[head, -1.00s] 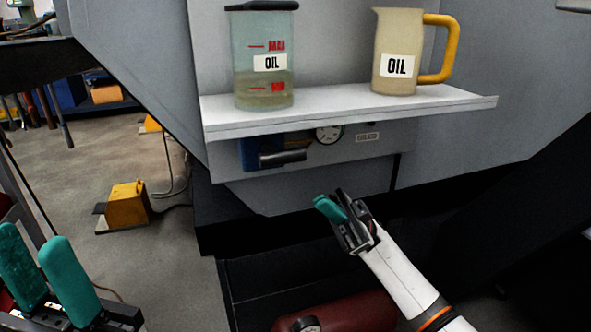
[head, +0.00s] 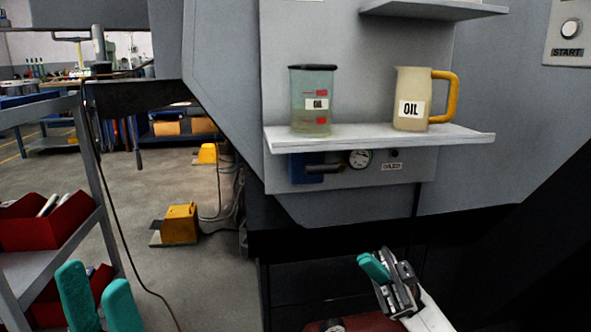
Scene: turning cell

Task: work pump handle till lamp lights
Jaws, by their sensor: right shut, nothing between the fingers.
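The pump is a blue block (head: 305,170) under the white shelf, and its dark handle (head: 326,168) sticks out to the right. A round gauge (head: 360,158) sits right of it. A small dark round spot (head: 393,153), possibly the lamp, sits above a small label (head: 392,166) and shows no light. My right gripper (head: 372,266) has teal fingers closed together with nothing between them; it is below and right of the handle, apart from it. My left gripper (head: 98,300) is at the bottom left with its two teal fingers apart and empty, far from the pump.
A clear oil container (head: 312,115) and an oil jug (head: 410,90) with a yellow handle stand on the white shelf (head: 380,140) above the pump. A rack with red bins (head: 50,222) is at the left. A yellow pedal box (head: 180,224) is on the floor.

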